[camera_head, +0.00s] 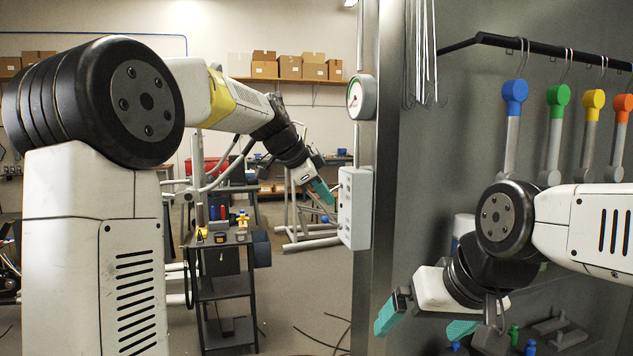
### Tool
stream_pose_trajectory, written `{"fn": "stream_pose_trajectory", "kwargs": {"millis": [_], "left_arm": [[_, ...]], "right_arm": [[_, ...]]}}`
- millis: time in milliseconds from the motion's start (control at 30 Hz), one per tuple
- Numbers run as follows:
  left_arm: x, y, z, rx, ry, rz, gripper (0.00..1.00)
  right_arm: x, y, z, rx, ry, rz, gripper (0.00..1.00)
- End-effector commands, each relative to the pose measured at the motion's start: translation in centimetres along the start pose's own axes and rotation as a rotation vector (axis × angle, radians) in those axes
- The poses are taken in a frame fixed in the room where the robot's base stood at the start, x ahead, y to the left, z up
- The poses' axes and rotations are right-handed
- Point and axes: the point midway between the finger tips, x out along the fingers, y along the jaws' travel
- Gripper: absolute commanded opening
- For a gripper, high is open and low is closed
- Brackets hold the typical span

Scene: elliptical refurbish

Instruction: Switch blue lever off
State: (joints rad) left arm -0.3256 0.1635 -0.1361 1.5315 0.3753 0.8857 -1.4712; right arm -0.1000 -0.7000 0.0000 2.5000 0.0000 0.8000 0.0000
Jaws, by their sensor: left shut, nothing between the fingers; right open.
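The blue lever (513,120) is on the grey panel at the upper right, with its blue knob up and its grey shaft running down to a round pivot. It stands close to upright. My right gripper (426,322) is open and empty, low and left of the lever, with its teal fingers apart. My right arm passes below the lever's pivot, and nothing touches the lever. My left gripper (321,190) is shut and empty, far left of the lever, near the white switch box.
Green (557,120), yellow (592,120) and orange (621,130) levers stand right of the blue one. A metal post carries a gauge (362,97) and a white switch box (355,208). A black rail (560,49) with hooks runs above. A tool cart (225,263) stands behind at left.

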Motion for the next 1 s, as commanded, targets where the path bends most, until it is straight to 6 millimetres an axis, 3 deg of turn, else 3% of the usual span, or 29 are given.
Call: {"fn": "stream_pose_trajectory", "kwargs": {"millis": [100, 300, 1000], "left_arm": [[1.6, 0.0, 1.2, -0.003, -0.002, 0.001, 0.00], [3.0, 0.0, 2.6, -0.001, -0.001, -0.001, 0.00], [3.9, -0.9, 3.3, -0.017, 0.039, -0.014, 0.00]], "right_arm": [[0.0, 0.0, 0.0, 0.000, 0.000, 0.000, 1.00], [0.0, 0.0, 0.0, 0.000, 0.000, 0.000, 1.00], [0.0, 0.0, 0.0, 0.000, 0.000, 0.000, 1.00]]}}
